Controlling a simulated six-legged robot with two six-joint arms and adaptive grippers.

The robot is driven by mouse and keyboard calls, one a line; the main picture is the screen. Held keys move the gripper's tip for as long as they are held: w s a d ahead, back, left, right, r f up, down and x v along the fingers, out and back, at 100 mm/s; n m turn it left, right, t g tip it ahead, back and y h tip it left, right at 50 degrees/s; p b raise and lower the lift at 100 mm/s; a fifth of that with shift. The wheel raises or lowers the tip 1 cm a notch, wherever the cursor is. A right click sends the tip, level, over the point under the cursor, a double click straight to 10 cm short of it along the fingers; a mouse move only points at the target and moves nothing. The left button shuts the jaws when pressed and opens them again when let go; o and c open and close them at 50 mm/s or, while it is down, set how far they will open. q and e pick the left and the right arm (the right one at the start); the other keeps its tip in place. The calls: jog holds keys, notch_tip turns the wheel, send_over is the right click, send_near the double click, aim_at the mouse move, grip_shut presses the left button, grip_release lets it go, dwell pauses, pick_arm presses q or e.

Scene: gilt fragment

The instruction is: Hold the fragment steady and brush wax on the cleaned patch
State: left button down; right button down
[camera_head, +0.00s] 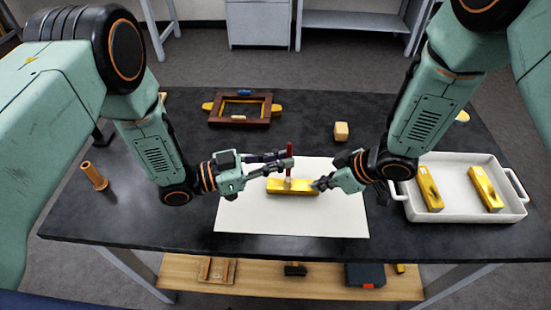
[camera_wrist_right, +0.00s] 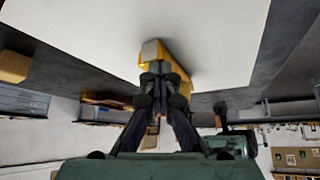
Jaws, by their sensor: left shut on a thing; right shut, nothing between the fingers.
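The gold fragment (camera_head: 278,186) lies on a white sheet (camera_head: 245,215) in the middle of the dark table. My left gripper (camera_head: 288,161) is shut on an upright brush with a dark red handle (camera_head: 289,149). The brush's pale lower end is over the fragment; I cannot tell whether it touches. My right gripper (camera_head: 321,184) is at the fragment's right end, shut with nothing between its fingers. In the right wrist view its closed fingertips (camera_wrist_right: 163,70) are against or just beside the fragment (camera_wrist_right: 155,50). The cleaned patch cannot be made out.
A white tray (camera_head: 466,217) with two gold pieces (camera_head: 429,188) (camera_head: 486,188) stands at the right. A dark red frame (camera_head: 240,123) and a tan block (camera_head: 341,131) are at the back. A brown cylinder (camera_head: 93,176) stands at the left. The table's front strip is clear.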

pick_arm(q)
notch_tip(320, 180, up, 8)
jog(key=a, duration=0.1)
jog(key=shift+a, duration=0.4)
dwell(2.4)
jog(key=shift+a+r, duration=0.1)
dwell(0.5)
